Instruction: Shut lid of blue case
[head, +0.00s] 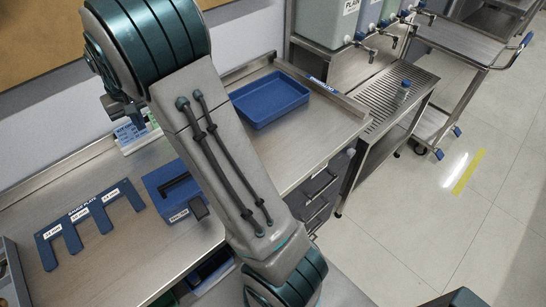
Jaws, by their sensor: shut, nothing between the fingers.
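The blue case (172,207) stands on the steel bench left of my arm, with a small white label on its front. A dark grey piece sits at its front right corner. Its right part is close to or behind my arm, and I cannot clearly tell the lid's angle. My gripper (136,122) shows small and dark at the left edge of my arm, behind and above the case. It is shut and empty, apart from the case in the picture.
A blue gauge plate (75,240) with slots lies left of the case. A white labelled box (133,142) stands behind it. A blue tray (269,98) sits right of my arm.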

